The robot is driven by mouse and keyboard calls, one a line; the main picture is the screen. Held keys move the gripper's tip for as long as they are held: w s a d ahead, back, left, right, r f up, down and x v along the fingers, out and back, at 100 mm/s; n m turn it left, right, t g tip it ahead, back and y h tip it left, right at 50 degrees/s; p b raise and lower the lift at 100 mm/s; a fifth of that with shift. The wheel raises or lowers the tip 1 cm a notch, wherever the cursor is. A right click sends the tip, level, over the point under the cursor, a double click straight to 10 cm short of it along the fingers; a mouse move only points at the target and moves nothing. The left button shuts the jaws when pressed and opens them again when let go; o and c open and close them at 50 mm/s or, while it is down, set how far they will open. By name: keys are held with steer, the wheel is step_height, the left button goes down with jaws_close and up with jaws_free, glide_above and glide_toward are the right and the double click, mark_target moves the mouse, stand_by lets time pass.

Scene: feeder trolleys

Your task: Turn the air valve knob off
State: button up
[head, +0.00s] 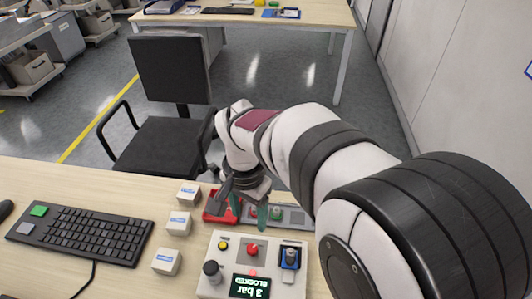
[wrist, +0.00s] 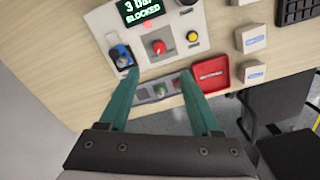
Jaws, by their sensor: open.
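A light control panel (head: 228,245) lies on the desk, with a dark display (head: 250,286) reading "3 bar BLOCKED". It carries a black knob (head: 211,270), a yellow button (head: 223,245), a red knob (head: 252,249) and a blue switch-like part (head: 289,257). No label shows which one is the air valve. The wrist view shows the blue part (wrist: 120,56), the red knob (wrist: 157,46) and the edge of the black knob (wrist: 187,3). My gripper (head: 245,204) is open and empty, above the desk's far edge behind the panel; its green fingers (wrist: 160,76) point towards the panel.
A grey strip with red and green buttons (wrist: 160,91) and a red tray (wrist: 211,73) lie behind the panel, close to my fingers. Several white boxes (head: 178,223) and a keyboard (head: 85,234) are to the left. A black chair (head: 170,100) stands beyond the desk.

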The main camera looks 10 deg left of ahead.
mark_target(252, 248)
step_height(252, 248, down, 15)
steer(key=shift+r, duration=0.15)
jaws_close()
